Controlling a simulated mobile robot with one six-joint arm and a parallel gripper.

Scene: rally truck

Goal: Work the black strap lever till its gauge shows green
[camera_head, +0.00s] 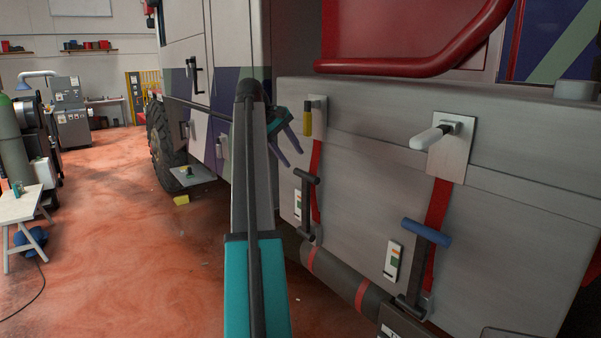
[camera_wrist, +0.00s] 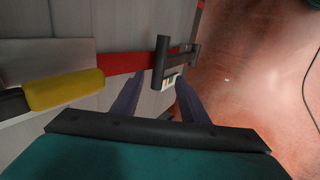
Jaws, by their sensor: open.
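The black strap lever (camera_head: 306,190) is on the truck's grey side panel, on the nearer red strap's left neighbour, with its dark grip at the top. Its gauge (camera_head: 297,204) is a small pale plate with coloured marks beside it; I cannot read which colour it shows. My gripper (camera_head: 292,158) is open and empty, above the lever in the head view. In the wrist view, the black lever (camera_wrist: 161,62) lies just beyond and between my open fingertips (camera_wrist: 160,78), apparently apart from them. The gauge (camera_wrist: 172,82) is partly covered there by the lever and a finger.
A yellow handle (camera_head: 308,118) sits above the black lever. To the right are a white handle (camera_head: 432,137), a blue-grip strap lever (camera_head: 427,234) and its gauge (camera_head: 393,261). A dark roll (camera_head: 340,280) hangs below. The red floor (camera_head: 120,240) at left is mostly clear.

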